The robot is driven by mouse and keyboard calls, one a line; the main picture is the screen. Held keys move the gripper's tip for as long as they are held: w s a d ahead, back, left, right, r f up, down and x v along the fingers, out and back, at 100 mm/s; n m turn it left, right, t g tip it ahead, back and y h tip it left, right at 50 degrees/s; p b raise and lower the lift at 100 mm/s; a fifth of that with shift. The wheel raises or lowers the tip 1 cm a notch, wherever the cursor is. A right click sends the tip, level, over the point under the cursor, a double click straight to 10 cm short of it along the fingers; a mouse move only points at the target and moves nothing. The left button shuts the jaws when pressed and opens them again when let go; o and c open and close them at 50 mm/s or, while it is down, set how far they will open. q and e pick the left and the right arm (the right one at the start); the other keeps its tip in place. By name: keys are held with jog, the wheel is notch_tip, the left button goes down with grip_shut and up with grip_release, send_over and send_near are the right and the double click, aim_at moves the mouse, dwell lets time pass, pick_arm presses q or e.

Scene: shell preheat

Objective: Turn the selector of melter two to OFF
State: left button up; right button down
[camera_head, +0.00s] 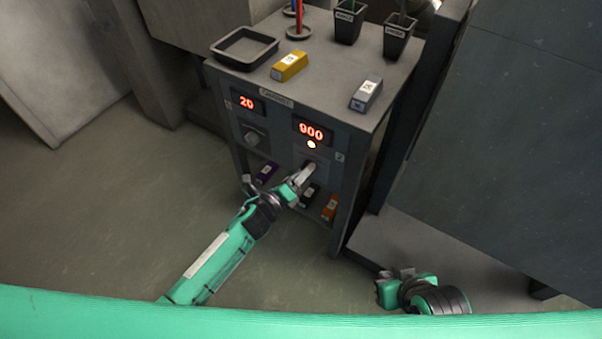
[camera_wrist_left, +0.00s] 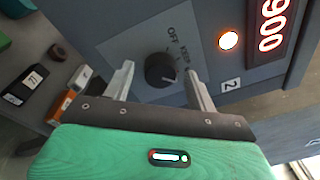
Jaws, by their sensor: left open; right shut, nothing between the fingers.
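The selector of melter two is a round black knob (camera_wrist_left: 160,70) on a grey plate in the left wrist view, below a display reading 900 (camera_wrist_left: 271,24). The word OFF (camera_wrist_left: 173,38) and another, blurred label are printed beside it. I cannot read the knob's setting for sure. My left gripper (camera_wrist_left: 161,84) is open, with one finger on each side of the knob; contact cannot be told. In the head view the left gripper (camera_head: 305,174) hides most of the knob, below the 900 display (camera_head: 312,132). My right gripper (camera_head: 395,274) is shut and empty, low at the right.
Melter one shows 20 (camera_head: 246,102) above its own knob (camera_head: 252,138). A lit white lamp (camera_head: 311,145) glows under the 900. On top are a black tray (camera_head: 245,48), a yellow bar (camera_head: 289,65) and a grey bar (camera_head: 366,95). More bars, including an orange one (camera_head: 330,207), lie on the shelf below.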

pick_arm(q)
jog(key=c, duration=1)
pick_arm(e)
jog(key=shift+s, duration=0.1)
pick_arm(q)
jog(key=shift+n, duration=0.4)
jog(key=shift+s+d+f+n+t+y+p, duration=0.15)
jog(key=shift+n+t+p, duration=0.3)
jog(key=shift+n, duration=2.65)
jog(key=shift+w+a+f+n+t+y+p, duration=0.1)
jog(key=shift+n+t+y+p, duration=0.25)
jog(key=shift+n, duration=2.75)
jog(key=shift+s+d+f+n+t+y+p, duration=0.1)
jog(key=shift+n+t+p, duration=0.35)
jog(key=shift+n, duration=2.65)
pick_arm(e)
jog(key=shift+s+d+f+g+h, duration=0.2)
jog(key=shift+s+d+g+h, duration=0.1)
jog(key=shift+s+d+g, duration=0.4)
jog(key=shift+s+d+f+g+h, duration=0.15)
jog(key=shift+s+d+g+h, duration=0.3)
jog(key=shift+d, duration=0.35)
jog(key=shift+w+f, duration=0.1)
jog(key=shift+f, duration=0.1)
